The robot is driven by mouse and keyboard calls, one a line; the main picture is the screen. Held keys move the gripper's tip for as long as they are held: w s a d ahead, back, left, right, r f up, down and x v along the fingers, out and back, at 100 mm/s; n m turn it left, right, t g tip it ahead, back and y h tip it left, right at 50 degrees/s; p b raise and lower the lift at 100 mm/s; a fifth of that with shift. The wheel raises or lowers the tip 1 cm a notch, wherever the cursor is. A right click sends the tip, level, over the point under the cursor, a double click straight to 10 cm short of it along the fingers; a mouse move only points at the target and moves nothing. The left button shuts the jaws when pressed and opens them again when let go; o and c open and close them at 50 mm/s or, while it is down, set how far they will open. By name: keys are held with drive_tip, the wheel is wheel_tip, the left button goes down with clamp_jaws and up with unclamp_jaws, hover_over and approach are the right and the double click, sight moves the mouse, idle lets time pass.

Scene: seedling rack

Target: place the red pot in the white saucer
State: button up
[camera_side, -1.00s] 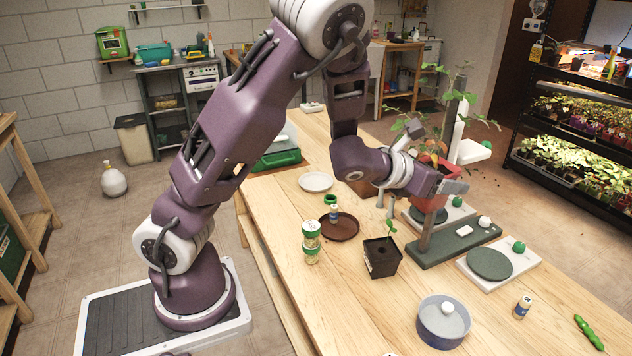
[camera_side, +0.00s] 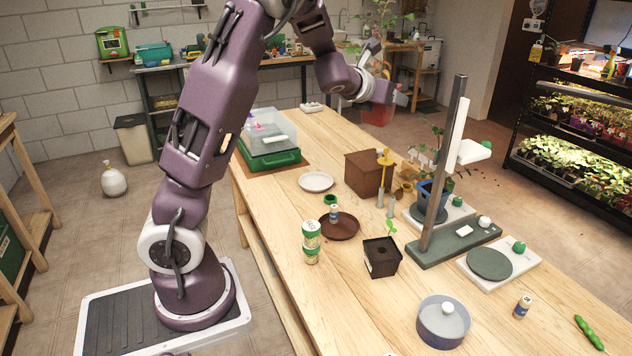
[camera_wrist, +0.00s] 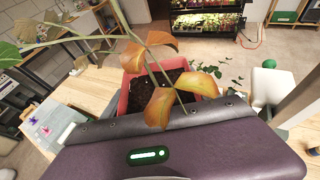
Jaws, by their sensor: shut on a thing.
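The red pot (camera_side: 377,112) hangs in the air at the far right of the table in the side view, with a leafy plant rising from it. My gripper (camera_side: 388,97) is shut on it, high above the table. In the wrist view the red pot (camera_wrist: 137,88) shows dark soil and a plant with green and orange-brown leaves; the gripper body hides its near side and the fingertips. The white saucer (camera_side: 316,182) lies flat and empty on the table, to the left of and below the pot.
A brown wooden box (camera_side: 368,174) stands right of the saucer. A green-based propagator (camera_side: 268,150) is behind it on the left. A brown saucer (camera_side: 340,228) holds a small bottle. A dark post (camera_side: 444,165) on a base stands at right, near a blue pot (camera_side: 432,193).

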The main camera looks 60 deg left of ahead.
drive_tip(key=w+a+f, duration=0.3)
drive_tip(key=a+f, duration=0.4)
drive_tip(key=a, duration=0.5)
drive_tip(key=m+h, duration=0.1)
drive_tip(key=h, duration=0.1)
hover_over(325, 185)
wheel_tip(325, 185, down, 14)
drive_tip(key=f, duration=0.1)
drive_tip(key=shift+t, duration=0.4)
wheel_tip(325, 185, down, 8)
drive_tip(key=shift+w+a, duration=0.1)
drive_tip(key=shift+a, duration=0.05)
drive_tip(key=shift+f, duration=0.3)
drive_tip(key=shift+f, duration=0.25)
drive_tip(key=o, duration=1.6)
